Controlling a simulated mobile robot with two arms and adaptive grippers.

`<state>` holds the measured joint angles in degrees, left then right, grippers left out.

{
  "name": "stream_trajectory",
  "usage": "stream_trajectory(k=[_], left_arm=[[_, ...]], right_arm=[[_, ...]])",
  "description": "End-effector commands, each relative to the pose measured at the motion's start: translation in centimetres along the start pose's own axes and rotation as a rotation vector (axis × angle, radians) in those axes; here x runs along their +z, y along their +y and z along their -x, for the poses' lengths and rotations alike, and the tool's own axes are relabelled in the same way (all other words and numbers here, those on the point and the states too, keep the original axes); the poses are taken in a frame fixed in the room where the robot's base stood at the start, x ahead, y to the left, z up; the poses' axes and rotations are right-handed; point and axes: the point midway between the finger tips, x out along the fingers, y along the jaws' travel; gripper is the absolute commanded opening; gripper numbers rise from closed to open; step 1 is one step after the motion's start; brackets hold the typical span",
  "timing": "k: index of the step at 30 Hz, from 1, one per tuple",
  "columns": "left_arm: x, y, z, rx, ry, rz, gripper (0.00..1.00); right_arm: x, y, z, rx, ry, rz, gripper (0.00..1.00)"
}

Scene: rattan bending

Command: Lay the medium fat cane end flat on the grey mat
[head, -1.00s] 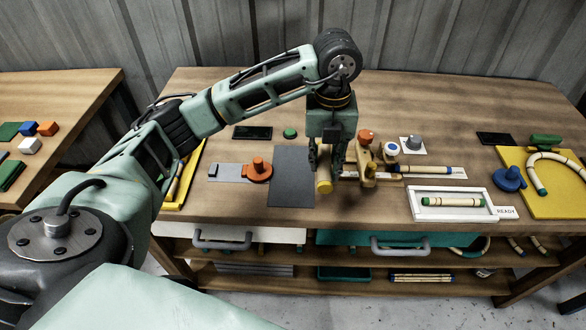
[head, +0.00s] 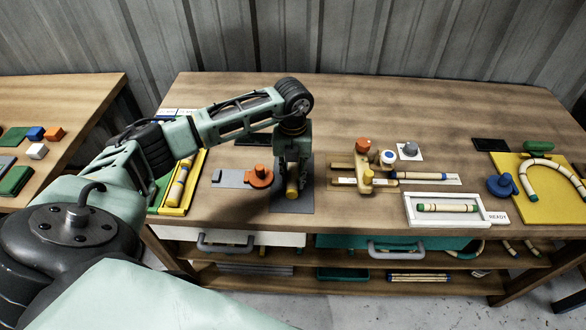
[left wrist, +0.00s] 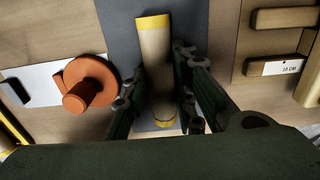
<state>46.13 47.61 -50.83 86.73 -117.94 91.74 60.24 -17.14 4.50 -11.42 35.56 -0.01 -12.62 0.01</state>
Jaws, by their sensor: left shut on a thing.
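The medium fat cane end, a short pale cane with yellow bands at both ends, shows in the head view (head: 292,189) and the left wrist view (left wrist: 155,60). My left gripper (head: 292,181) is shut on it, with fingers on both sides in the left wrist view (left wrist: 157,95). The cane is over the dark grey mat (head: 305,204), lying lengthwise along it as seen from the wrist. The mat also shows in the left wrist view (left wrist: 121,18). I cannot tell whether the cane touches the mat. My right gripper is not in view.
An orange knob (head: 259,176) on a grey strip stands close left of the mat. A wooden jig (head: 366,172) stands to its right. A white tray (head: 410,213) marked READY is farther right. A yellow-edged tray (head: 199,172) is at left. Bare tabletop lies in front of the jig.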

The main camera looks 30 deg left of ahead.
Motion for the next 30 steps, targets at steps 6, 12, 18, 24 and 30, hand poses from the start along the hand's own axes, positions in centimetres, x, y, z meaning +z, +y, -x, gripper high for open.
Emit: stream_trajectory(k=[6, 12, 18, 24, 30], left_arm=[[0.0, 0.0, -0.1, 0.000, -0.001, 0.000, 0.00], [0.0, 0.0, -0.3, 0.000, 0.000, 0.000, 0.34], [0.0, 0.0, -0.2, 0.000, 0.000, 0.000, 0.44], [0.0, 0.0, -0.1, 0.000, 0.000, 0.000, 0.44], [0.2, -0.1, 1.6, -0.003, -0.006, -0.001, 0.44]], right_arm=[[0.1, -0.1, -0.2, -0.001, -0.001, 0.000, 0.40], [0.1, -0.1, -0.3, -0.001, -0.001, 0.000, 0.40], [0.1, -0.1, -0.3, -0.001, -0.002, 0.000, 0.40], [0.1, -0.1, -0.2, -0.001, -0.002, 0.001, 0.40], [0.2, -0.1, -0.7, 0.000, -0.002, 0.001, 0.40]])
